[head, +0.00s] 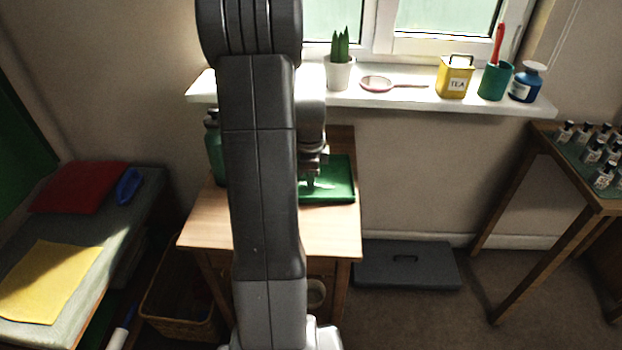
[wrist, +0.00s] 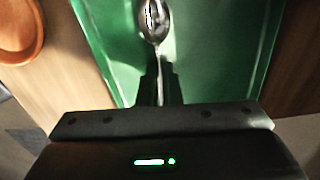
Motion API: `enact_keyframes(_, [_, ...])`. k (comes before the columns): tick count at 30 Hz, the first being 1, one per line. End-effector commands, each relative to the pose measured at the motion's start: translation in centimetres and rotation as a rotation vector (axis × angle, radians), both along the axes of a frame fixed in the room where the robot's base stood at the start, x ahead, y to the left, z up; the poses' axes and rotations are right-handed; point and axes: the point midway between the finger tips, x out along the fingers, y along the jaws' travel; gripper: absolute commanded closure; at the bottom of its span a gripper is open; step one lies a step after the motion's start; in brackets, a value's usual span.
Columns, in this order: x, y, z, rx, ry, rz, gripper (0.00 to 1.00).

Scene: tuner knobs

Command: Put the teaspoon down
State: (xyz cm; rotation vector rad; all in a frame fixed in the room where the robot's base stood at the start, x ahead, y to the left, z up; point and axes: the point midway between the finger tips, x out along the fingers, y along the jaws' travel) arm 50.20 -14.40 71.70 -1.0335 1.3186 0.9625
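The teaspoon (wrist: 155,22) is silver, and its bowl points away from my gripper in the wrist view. My gripper (wrist: 161,75) is shut on the teaspoon's handle, with the fingers close on either side of it. The teaspoon is over the green tray (wrist: 220,50); I cannot tell whether it touches it. In the head view the green tray (head: 340,178) lies on the small wooden table (head: 330,238). My arm hides part of the tray there, and the teaspoon cannot be made out.
A terracotta-coloured round dish (wrist: 20,35) is left of the tray in the wrist view. A green bottle (head: 213,150) stands at the table's back left. The windowsill (head: 400,100) above holds a potted plant (head: 340,70) and a yellow tea tin (head: 455,78). The table's front is clear.

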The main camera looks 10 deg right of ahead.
Motion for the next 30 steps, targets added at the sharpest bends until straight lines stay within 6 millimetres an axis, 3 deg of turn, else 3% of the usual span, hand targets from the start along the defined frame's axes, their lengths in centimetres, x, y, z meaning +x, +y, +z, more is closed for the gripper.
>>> enact_keyframes(8, [0.0,0.0,-0.2,0.000,-0.001,0.000,1.00])
enact_keyframes(12, [0.0,0.0,-0.1,0.000,-0.001,0.000,0.73])
enact_keyframes(21, [0.0,0.0,0.0,0.000,-0.001,0.000,0.73])
enact_keyframes(26, [0.0,0.0,1.7,-0.001,-0.004,0.000,0.73])
enact_keyframes(30, [0.0,0.1,4.7,-0.001,-0.007,0.000,0.73])
